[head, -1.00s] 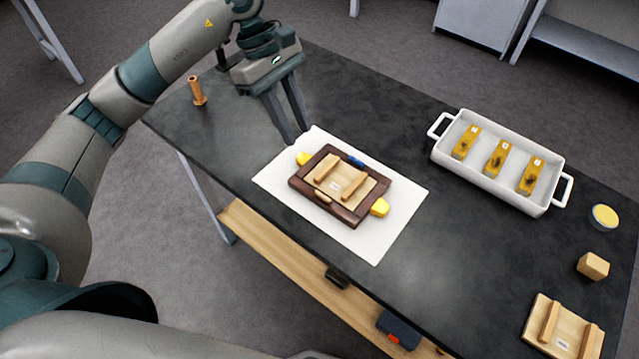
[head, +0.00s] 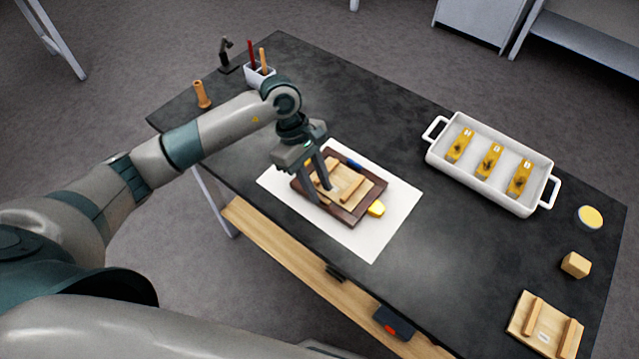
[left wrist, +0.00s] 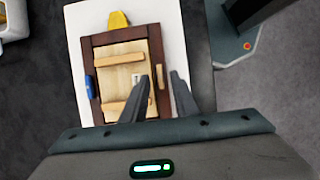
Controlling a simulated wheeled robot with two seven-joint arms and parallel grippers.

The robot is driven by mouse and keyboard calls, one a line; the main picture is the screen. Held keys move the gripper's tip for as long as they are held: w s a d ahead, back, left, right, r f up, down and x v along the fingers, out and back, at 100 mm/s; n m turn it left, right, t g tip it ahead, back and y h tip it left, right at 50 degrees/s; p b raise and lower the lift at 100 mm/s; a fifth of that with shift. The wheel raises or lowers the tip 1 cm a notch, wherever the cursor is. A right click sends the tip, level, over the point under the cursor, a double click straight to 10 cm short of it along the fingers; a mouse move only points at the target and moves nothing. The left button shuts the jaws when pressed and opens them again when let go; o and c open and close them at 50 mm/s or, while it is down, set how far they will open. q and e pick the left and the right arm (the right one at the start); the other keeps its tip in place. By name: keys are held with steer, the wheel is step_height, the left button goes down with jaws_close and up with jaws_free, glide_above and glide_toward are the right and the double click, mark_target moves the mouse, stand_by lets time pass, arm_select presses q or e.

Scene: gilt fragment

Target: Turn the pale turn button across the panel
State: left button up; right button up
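A dark brown frame (head: 375,193) lies on a white sheet (head: 375,238) and holds a light wooden panel (head: 340,198) with two battens. The pale turn button (left wrist: 159,76) lies lengthwise along the frame's right rail in the left wrist view, beside the panel. In the head view my gripper hides it. A blue turn button (left wrist: 90,87) sits on the opposite rail; it also shows in the head view (head: 355,165). My left gripper (left wrist: 163,82) is open, its fingertips on either side of the pale button; contact cannot be told. My right gripper is not in view.
A yellow block (head: 376,208) shows at the frame's right end. A white tray (head: 470,184) with several labelled yellow pieces stands at the right. A wooden cube (head: 575,265), a round tin (head: 590,217) and another battened panel (head: 545,325) lie near the right edge.

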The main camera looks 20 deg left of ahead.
arm_select(q)
steer(key=shift+s+d+f, duration=0.1)
steer(key=shift+d+f, duration=0.1)
steer(key=shift+f, duration=0.35)
jaws_close()
